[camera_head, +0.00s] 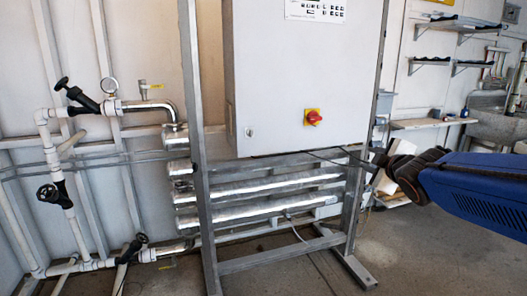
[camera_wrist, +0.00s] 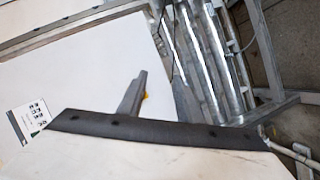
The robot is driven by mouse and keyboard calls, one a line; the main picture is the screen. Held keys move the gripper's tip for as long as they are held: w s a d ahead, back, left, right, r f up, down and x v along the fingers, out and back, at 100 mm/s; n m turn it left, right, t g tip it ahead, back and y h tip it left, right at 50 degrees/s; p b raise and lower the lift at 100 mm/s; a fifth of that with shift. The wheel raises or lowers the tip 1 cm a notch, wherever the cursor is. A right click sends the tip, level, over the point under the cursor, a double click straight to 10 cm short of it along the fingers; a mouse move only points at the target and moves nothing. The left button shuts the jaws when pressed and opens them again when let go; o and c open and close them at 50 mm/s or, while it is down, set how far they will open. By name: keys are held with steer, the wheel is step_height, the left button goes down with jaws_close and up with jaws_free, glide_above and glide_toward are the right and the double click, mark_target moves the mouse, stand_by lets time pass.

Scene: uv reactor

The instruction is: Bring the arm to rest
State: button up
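My arm enters the head view from the right edge, with a blue cover and a dark wrist. My gripper (camera_head: 378,160) is at its left end, small and dark, pointing left. It shows in front of the right post of the metal frame and to the right of the cabinet. I see no object held in it. In the wrist view, a grey pointed piece, which looks like part of my gripper (camera_wrist: 134,93), sticks up from a dark bolted strip. Whether the fingers are apart or together is unclear.
A white cabinet (camera_head: 295,75) with a red knob (camera_head: 313,117) on a yellow plate hangs on a metal frame (camera_head: 203,190). Shiny tubes (camera_head: 265,187) run below it. White pipes with black valves (camera_head: 55,192) stand left. A sink (camera_head: 490,122) is back right. Floor at front right is clear.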

steer(key=s+a+f+m+g, duration=0.1)
steer(key=s+f+m+g, duration=0.2)
steer(key=s+f, duration=0.3)
steer(key=s+a+f+m+g, duration=0.1)
steer(key=s+f+m+g, duration=0.2)
steer(key=s, duration=1.1)
steer(key=s+a+f+m+g, duration=0.1)
steer(key=s+f+m+g, duration=0.3)
steer(key=s+f, duration=0.7)
steer(key=m, duration=0.2)
steer(key=shift+a+m+y, duration=0.15)
steer(key=shift+m+y, duration=0.15)
steer(key=shift+r, duration=0.1)
